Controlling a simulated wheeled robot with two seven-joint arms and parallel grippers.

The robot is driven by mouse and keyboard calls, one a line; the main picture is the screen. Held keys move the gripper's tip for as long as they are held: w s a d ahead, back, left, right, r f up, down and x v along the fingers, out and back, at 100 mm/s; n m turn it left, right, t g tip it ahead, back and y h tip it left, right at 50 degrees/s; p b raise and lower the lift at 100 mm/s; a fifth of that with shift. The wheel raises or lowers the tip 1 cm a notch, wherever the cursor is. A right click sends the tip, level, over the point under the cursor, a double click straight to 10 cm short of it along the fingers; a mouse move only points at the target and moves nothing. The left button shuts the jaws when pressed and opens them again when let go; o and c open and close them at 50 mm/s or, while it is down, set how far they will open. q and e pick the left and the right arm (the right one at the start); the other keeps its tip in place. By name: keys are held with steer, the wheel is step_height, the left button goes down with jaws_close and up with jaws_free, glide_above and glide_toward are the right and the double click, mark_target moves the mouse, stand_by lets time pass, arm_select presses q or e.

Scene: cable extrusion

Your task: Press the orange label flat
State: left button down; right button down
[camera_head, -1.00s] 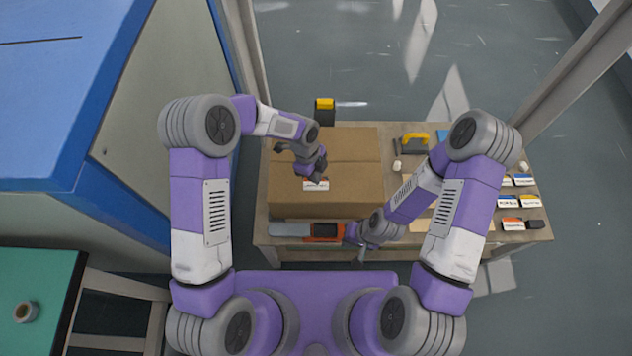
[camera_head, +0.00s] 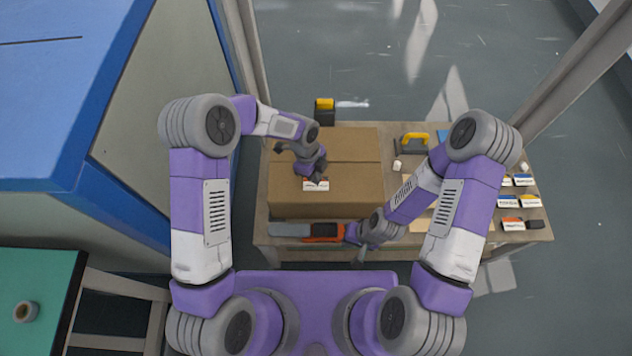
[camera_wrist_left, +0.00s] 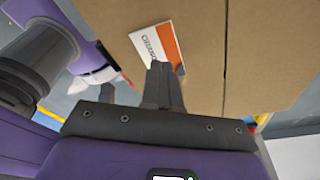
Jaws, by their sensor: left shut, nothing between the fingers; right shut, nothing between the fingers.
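The orange label (camera_head: 316,185), white with an orange band, lies on the top of a brown cardboard box (camera_head: 350,192). In the left wrist view the label (camera_wrist_left: 147,42) shows its lettering and orange strip, with its near edge behind my fingertips. My left gripper (camera_head: 318,179) is shut and empty, with its tips over the label; in the left wrist view its fingers (camera_wrist_left: 160,70) are together at the label's edge. Whether they touch it I cannot tell. My right gripper (camera_head: 361,255) is shut and empty, low by the table's front edge.
The box stands on a wooden table (camera_head: 262,240). An orange and grey tool (camera_head: 322,231) lies in front of it. A yellow-handled item (camera_head: 414,141) and several small labels (camera_head: 509,202) lie at the right. A yellow and black object (camera_head: 324,110) stands behind the box.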

arm_select(q)
steer(key=shift+f+b, duration=0.6)
steer(key=shift+f, duration=0.2)
steer(key=shift+r, duration=0.1)
stand_by(0.6)
step_height(320, 180, up, 8)
steer(key=p, duration=0.5)
steer(key=shift+p, duration=0.3)
